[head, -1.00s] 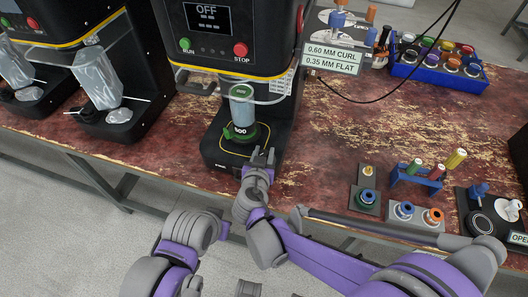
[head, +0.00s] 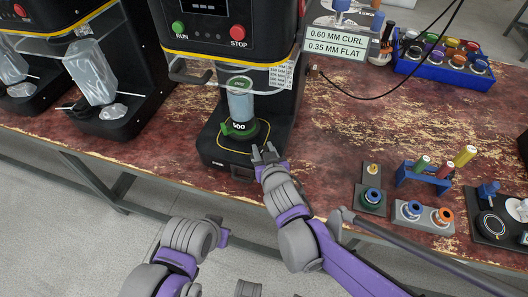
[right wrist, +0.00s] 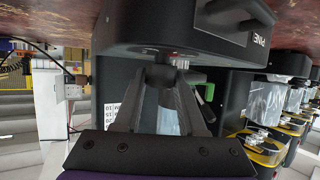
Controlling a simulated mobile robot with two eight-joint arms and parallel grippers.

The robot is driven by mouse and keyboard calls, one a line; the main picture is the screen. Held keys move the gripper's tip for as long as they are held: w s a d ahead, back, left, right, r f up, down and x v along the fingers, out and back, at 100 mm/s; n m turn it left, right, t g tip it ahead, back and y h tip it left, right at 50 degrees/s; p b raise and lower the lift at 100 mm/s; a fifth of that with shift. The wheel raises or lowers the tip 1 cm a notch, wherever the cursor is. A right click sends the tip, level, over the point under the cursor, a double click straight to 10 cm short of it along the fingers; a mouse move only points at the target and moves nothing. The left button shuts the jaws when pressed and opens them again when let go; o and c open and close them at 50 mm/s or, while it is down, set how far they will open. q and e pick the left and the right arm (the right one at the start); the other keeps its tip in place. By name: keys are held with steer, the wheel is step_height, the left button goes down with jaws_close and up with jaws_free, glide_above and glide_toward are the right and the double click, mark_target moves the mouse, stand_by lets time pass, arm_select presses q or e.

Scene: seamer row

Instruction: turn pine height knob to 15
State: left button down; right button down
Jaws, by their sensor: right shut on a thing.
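The pine seamer (head: 215,30) is the black machine with a green RUN and a red STOP button. A clear can stands on its green-rimmed base plate, above the base (head: 222,163). In the right wrist view the base (right wrist: 240,35) bears the label PINE. The height knob (right wrist: 167,60) is a small dark round piece at the base, mostly hidden by the fingers. My right gripper (head: 268,154) is at the base's front right corner; in the right wrist view (right wrist: 165,78) its fingers are closed on the knob. The knob's setting cannot be read.
More seamers (head: 110,55) stand to the left. Grey blocks with coloured rollers (head: 423,216) and a blue rack (head: 420,180) lie at right. A blue tray of coloured parts (head: 440,70) is at the back. The worn red table between is clear.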

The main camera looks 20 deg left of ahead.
stand_by(0.3)
steer(key=shift+c, duration=2.4)
jaws_free()
steer(key=p+v, duration=0.3)
steer(key=v, duration=0.8)
steer(key=shift+w+f, duration=0.1)
steer(key=shift+w, duration=0.05)
